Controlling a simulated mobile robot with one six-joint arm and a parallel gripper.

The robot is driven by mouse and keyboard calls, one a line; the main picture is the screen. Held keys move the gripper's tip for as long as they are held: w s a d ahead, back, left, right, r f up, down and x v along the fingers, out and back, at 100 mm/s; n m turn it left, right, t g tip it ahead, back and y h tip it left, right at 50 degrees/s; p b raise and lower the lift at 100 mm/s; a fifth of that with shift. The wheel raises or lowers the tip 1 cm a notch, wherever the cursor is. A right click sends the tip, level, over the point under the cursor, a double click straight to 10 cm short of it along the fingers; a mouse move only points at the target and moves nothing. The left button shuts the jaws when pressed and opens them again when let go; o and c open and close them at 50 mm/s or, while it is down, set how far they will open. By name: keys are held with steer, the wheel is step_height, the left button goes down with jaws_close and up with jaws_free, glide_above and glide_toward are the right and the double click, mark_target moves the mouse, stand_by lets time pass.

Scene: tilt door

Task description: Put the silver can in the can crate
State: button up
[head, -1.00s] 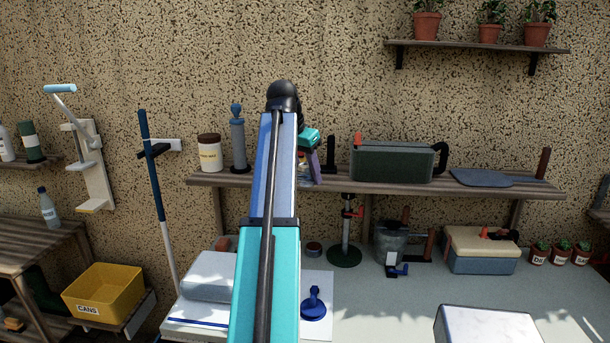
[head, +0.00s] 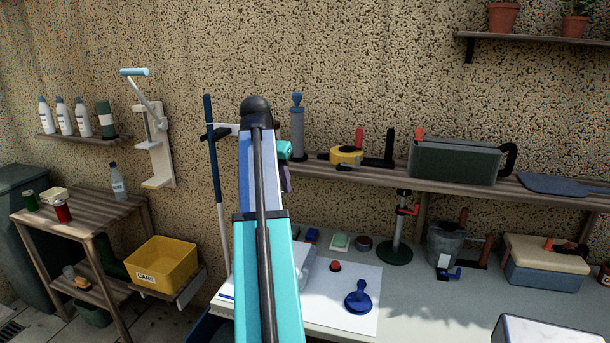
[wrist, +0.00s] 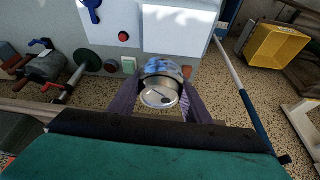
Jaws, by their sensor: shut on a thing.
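My gripper (wrist: 158,98) is shut on the silver can (wrist: 160,97) in the wrist view, with a finger on each side and the can's lid facing the camera. In the head view my arm hides the can and most of the gripper. The can crate is a yellow bin (head: 161,264) labelled CANS, low at the left on a small support beside the wooden table. It also shows in the wrist view (wrist: 276,48) at the top right, apart from the gripper. The part of its inside I see looks empty.
A wooden table (head: 90,212) at the left holds a green can (head: 31,201), a red can (head: 63,211) and a bottle (head: 118,182). A blue pole (head: 212,150) stands between my arm and the crate. The workbench (head: 420,300) lies at the right.

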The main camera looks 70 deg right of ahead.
steer(key=w+a+f+n+t+y, duration=0.1)
steer(key=w+a+f+n, duration=0.3)
steer(key=w+a, duration=0.85)
steer(key=w+a+f+n+t, duration=0.2)
steer(key=w+a+f+n, duration=0.25)
steer(key=w+a, duration=0.8)
steer(key=w+a+f+n+y, duration=0.1)
steer(key=a+f+n, duration=0.1)
steer(key=a, duration=1)
steer(key=w+a+f+n+t+y, duration=0.1)
steer(key=a+f+n, duration=0.1)
steer(key=a, duration=1)
steer(key=w+a+f+n+y, duration=0.1)
steer(key=a+n, duration=0.3)
steer(key=a, duration=0.8)
steer(key=shift+w+f+n, duration=0.25)
steer(key=shift+f+n, duration=0.1)
steer(key=shift+f, duration=0.2)
